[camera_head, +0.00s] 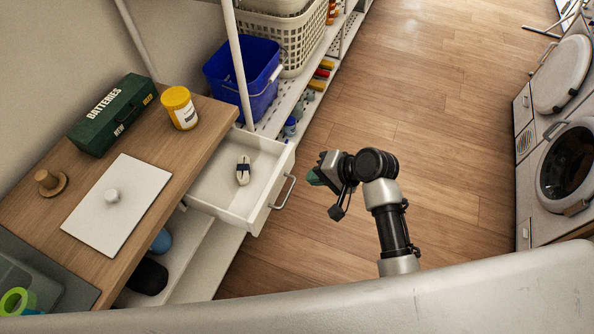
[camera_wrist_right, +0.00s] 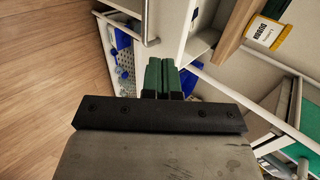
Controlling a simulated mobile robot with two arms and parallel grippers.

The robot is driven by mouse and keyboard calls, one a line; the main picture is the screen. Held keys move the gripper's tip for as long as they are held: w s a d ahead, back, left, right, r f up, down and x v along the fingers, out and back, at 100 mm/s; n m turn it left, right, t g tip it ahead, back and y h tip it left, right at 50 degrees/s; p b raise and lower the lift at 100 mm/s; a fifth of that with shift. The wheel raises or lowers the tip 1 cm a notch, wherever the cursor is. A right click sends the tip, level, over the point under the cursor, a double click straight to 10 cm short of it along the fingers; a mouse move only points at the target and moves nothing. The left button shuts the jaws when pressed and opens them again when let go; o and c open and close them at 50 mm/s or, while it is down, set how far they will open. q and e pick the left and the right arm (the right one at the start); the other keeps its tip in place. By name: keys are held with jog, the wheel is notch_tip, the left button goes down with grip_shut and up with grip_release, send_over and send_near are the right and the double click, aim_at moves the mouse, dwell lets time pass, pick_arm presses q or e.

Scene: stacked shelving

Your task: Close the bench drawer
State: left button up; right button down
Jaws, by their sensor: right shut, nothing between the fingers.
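The white bench drawer (camera_head: 236,196) is pulled out from under the wooden bench top (camera_head: 140,190) in the head view. Its metal handle (camera_head: 283,192) is on the front panel, facing right. A small white and dark item (camera_head: 243,171) lies inside the drawer. My right gripper (camera_head: 312,178) is shut and empty, just to the right of the drawer front and apart from the handle. In the right wrist view the green fingertips (camera_wrist_right: 162,78) are together, with the drawer handle (camera_wrist_right: 147,25) ahead and to the left. My left gripper is not in view.
A green batteries box (camera_head: 113,115), a yellow-lidded jar (camera_head: 179,107) and a white board (camera_head: 117,205) are on the bench. A blue bin (camera_head: 243,78) and a white basket (camera_head: 284,40) stand on shelving behind the drawer. Open wooden floor (camera_head: 440,120) lies to the right.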

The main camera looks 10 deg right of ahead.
aim_at(281, 182)
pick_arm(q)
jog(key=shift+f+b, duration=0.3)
pick_arm(e)
jog(key=x, duration=0.9)
jog(key=shift+a+f, duration=0.2)
jog(key=shift+f, duration=0.15)
jog(key=shift+w, duration=0.15)
